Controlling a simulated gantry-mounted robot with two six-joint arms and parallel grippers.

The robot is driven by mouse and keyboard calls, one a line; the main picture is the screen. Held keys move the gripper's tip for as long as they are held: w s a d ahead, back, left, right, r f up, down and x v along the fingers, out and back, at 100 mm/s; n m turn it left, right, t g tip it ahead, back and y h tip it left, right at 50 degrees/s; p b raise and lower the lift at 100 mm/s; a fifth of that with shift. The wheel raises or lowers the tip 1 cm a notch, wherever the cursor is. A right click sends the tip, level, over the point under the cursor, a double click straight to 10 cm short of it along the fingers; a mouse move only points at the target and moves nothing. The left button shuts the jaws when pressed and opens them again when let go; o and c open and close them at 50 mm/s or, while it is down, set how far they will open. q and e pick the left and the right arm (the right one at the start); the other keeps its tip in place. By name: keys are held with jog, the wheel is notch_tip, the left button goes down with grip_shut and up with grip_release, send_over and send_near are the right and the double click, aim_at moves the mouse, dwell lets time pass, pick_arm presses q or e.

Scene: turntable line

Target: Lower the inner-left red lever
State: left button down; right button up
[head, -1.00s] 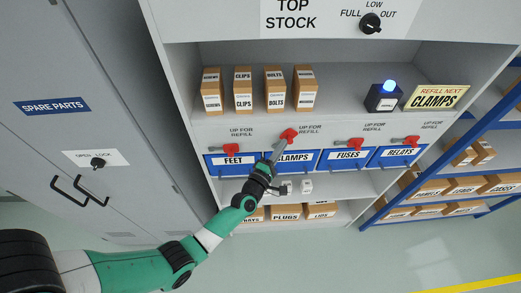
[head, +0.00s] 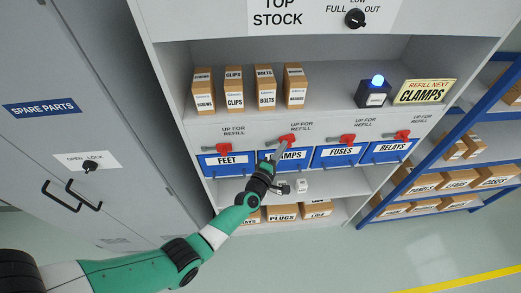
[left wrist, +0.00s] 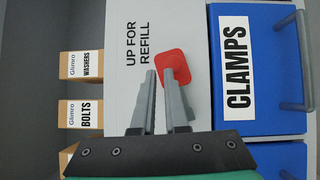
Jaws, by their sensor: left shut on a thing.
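The inner-left red lever (head: 288,139) is on the cabinet front above the blue CLAMPS bin (head: 268,168). Its grey arm is hidden behind my gripper. My left gripper (head: 284,146) comes up from below and is shut on the red knob. In the left wrist view the red knob (left wrist: 172,64) shows at and beyond the fingertips (left wrist: 164,76), between the UP FOR REFILL print and the CLAMPS bin (left wrist: 264,35). My right gripper is not in view.
Red levers for FEET (head: 234,140), FUSES (head: 347,139) and RELAYS (head: 402,135) stand either side. Small boxes (head: 234,90) and a blue-lit beacon (head: 376,92) stand on the shelf above. A sign (head: 424,92) reads REFILL NEXT CLAMPS.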

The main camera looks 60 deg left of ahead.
pick_arm(q)
jog(key=s+d+r+p, duration=0.4)
jog(key=s+r+p, duration=0.3)
jog(key=s, duration=0.3)
jog(key=shift+d+p, duration=0.3)
jog(key=shift+p, duration=0.5)
jog(key=shift+r, duration=0.1)
jog(key=shift+w, duration=0.1)
